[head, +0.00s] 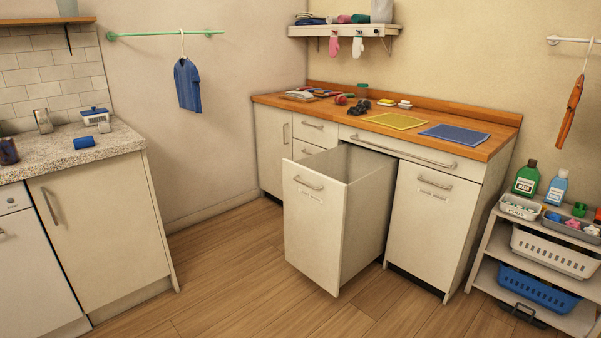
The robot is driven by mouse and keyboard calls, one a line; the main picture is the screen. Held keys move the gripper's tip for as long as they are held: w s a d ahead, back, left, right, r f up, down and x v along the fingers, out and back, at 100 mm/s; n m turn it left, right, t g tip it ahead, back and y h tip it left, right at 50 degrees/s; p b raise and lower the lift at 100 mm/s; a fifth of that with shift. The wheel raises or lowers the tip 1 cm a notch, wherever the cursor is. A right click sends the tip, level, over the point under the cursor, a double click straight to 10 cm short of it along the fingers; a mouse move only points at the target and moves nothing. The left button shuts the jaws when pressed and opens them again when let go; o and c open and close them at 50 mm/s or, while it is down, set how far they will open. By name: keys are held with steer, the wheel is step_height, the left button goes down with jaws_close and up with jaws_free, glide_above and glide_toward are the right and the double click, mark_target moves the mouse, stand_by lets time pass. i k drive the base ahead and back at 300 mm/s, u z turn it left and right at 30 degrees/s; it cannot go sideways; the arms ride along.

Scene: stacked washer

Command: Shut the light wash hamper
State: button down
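A tall white pull-out hamper (316,232) stands far out from the cabinet under the wooden worktop, in the middle of the head view. Its top is open and the inside I can see looks empty. A bar handle (309,183) runs across the top of its front, with a small label below it, too small to read. A matching hamper front (430,218) to its right is flush with the cabinet. I cannot read which one is marked light wash. My gripper is not in view.
Wooden floor (225,285) is clear in front and to the left of the open hamper. A stone-topped counter (125,141) stands at left. A shelf rack (488,252) with bottles and baskets stands at right. The worktop (477,151) holds mats and small items.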

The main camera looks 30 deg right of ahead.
mark_target(338, 200)
steer(key=z, duration=0.15)
steer(key=i, duration=0.8)
steer(key=u, duration=0.7)
steer(key=i, duration=0.55)
steer(key=u, duration=0.3)
